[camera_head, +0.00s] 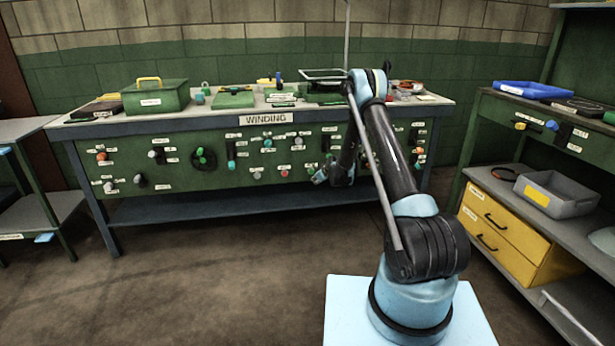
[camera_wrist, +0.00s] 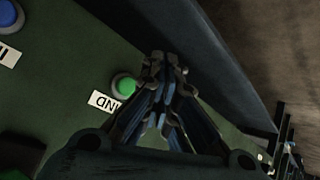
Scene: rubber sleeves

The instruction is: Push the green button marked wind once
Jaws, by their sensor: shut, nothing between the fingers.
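The green button (camera_wrist: 123,84) is a round dome in a pale ring on the green panel in the wrist view. A white label (camera_wrist: 103,101) beside it reads upside down, with "IND" showing and the rest hidden by a finger. My gripper (camera_wrist: 168,66) is shut and empty. Its tips lie just right of the button in the picture; I cannot tell whether they touch the panel. In the head view my gripper (camera_head: 319,177) is low at the front panel of the bench (camera_head: 225,208) marked WINDING, and I cannot make out the green button there.
A blue button (camera_wrist: 10,17) with a partly cut-off label sits at the upper left of the wrist view. A dark edge (camera_wrist: 205,60) runs right of my gripper. Several knobs and levers cover the panel. A shelf unit (camera_head: 480,100) stands at right; the floor (camera_head: 200,290) in front is clear.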

